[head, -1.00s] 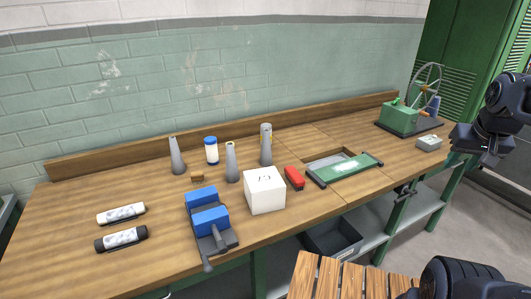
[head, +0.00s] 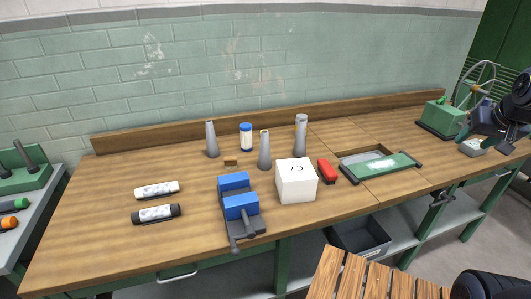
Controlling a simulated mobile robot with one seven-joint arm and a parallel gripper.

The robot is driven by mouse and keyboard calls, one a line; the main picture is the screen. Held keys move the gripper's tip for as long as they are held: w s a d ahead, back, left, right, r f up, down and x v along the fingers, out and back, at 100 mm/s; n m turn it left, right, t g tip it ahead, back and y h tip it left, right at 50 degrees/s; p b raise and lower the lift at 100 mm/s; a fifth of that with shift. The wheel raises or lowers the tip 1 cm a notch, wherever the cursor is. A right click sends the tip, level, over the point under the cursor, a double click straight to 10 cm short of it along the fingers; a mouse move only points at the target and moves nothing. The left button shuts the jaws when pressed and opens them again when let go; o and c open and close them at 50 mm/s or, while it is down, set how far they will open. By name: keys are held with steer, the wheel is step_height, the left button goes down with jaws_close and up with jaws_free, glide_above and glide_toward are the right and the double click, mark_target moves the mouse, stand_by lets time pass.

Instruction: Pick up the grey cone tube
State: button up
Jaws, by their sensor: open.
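Several upright grey cone-like tubes stand on the wooden workbench (head: 100,215). One grey cone tube (head: 211,140) is at the left, one (head: 264,152) is nearer the front in the middle, and a taller one (head: 300,138) is to the right, behind a white cube. I cannot tell which of them the task means. My gripper (head: 484,138) is at the right edge, dark and partly out of view, by the bench's right end. It is open, well apart from the tubes, and its fingertips are hard to make out.
Around the tubes are a blue-capped bottle (head: 246,137), a small brown block (head: 230,163), a white cube (head: 297,181), a red object (head: 327,171) and a blue vise (head: 238,205). Two labelled cylinders (head: 157,189) lie left. A green-framed tray (head: 382,166) and green wheel machine (head: 440,118) are right.

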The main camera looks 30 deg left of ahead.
steer(key=w+a+n+t+y, duration=0.1)
steer(key=w+a+y, duration=0.1)
steer(key=w+a, duration=0.45)
steer(key=w+a+n+t+y, duration=0.1)
steer(key=w+a, duration=0.3)
steer(key=a, duration=0.5)
steer(key=n+t+y, duration=0.4)
steer(key=n+y, duration=0.1)
steer(key=y, duration=0.3)
glide_above(266, 135)
steer(key=v, duration=0.4)
step_height(266, 135, down, 12)
step_height(266, 135, down, 7)
steer(key=shift+w+a+r, duration=0.1)
steer(key=shift+w+a, duration=0.05)
steer(key=shift+x, duration=2.55)
jaws_close()
